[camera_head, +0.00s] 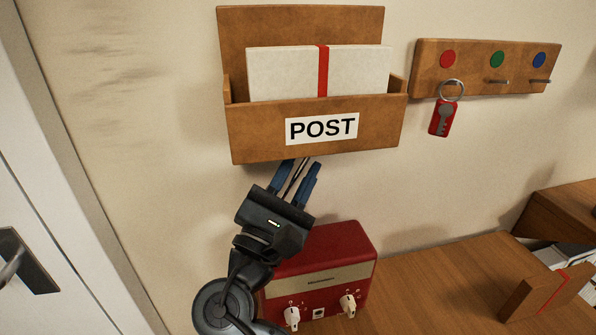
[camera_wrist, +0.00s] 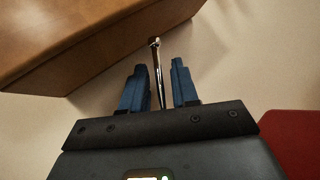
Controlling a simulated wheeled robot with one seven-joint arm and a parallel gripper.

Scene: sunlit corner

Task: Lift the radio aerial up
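The red radio (camera_head: 325,262) stands on the wooden surface against the wall, with a pale front band and white knobs. Its thin silver aerial (camera_wrist: 157,72) runs between my fingers in the wrist view, its tip near the underside of the post box. My gripper (camera_head: 299,170) is above the radio and just below the post box. In the wrist view its two blue fingers (camera_wrist: 158,82) are apart, one on each side of the aerial, with gaps visible on both sides. The aerial's lower part is hidden behind my gripper.
The wooden post box (camera_head: 245,135) with white envelopes hangs close above my fingers. A key rack (camera_head: 480,68) with a red-tagged key (camera_head: 441,118) is at right. A white door (camera_head: 45,170) is at left.

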